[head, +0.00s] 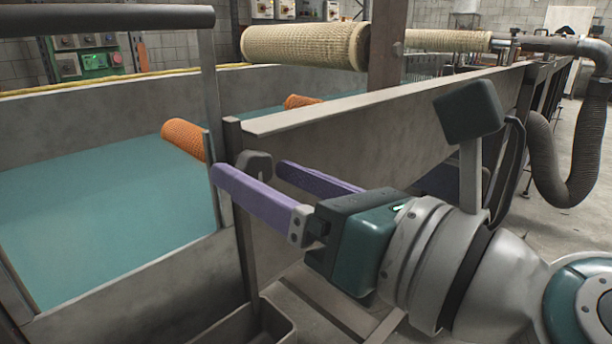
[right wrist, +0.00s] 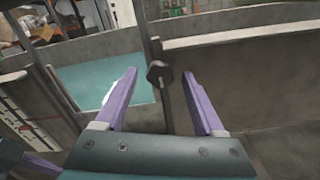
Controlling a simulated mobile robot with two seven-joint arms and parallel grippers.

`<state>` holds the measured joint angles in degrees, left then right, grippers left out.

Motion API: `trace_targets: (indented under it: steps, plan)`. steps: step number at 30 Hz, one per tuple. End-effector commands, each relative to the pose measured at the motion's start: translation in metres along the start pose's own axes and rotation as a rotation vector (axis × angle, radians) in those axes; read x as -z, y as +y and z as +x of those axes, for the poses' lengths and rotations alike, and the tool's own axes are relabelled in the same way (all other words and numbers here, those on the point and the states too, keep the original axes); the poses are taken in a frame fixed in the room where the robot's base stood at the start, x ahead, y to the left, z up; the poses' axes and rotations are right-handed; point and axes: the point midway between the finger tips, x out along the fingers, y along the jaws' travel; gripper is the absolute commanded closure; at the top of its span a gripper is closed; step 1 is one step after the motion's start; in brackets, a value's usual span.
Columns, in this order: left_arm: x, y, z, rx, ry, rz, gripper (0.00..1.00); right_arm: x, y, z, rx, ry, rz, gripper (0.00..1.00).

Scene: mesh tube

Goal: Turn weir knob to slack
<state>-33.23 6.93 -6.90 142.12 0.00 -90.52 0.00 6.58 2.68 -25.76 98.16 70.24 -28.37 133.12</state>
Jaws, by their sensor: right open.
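The weir knob, a dark grey lobed knob (head: 255,164), sits at the upright metal post beside the tank opening. In the right wrist view the knob (right wrist: 159,74) shows between the two fingertips. My right gripper (head: 248,172) is open, its purple fingers pointing at the post and spread to either side of the knob. It also shows in the right wrist view (right wrist: 158,76), with a clear gap between each finger and the knob. A purple finger of what looks like my left gripper (right wrist: 42,166) shows at the lower left there; its jaws are cut off.
A tank with teal water (head: 100,215) lies left of the post. Orange mesh rolls (head: 184,138) lie in it. A long metal wall (head: 400,115) runs behind the gripper. A beige mesh tube (head: 300,46) hangs above. A metal trough (head: 240,325) is below the post.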

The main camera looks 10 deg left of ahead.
Motion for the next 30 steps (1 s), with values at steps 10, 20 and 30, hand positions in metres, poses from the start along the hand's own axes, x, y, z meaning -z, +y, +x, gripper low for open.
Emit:
trace_targets:
  steps: [10, 20, 30]
  plan:
    - [-0.0002, -0.0013, 0.0001, 0.004, -0.001, 0.004, 0.5, 0.0002, -0.0001, -0.0005, 0.0, 0.0, 0.0, 0.66]
    - [-0.0002, -0.0011, 0.0001, 0.003, -0.001, 0.003, 0.5, 0.0002, 0.0, -0.0005, 0.0, 0.0, 0.0, 1.0]
    - [0.0004, 0.0011, -0.0004, -0.003, 0.0, -0.005, 0.5, 0.0, 0.0001, -0.0004, -0.001, 0.0, -0.022, 1.0]
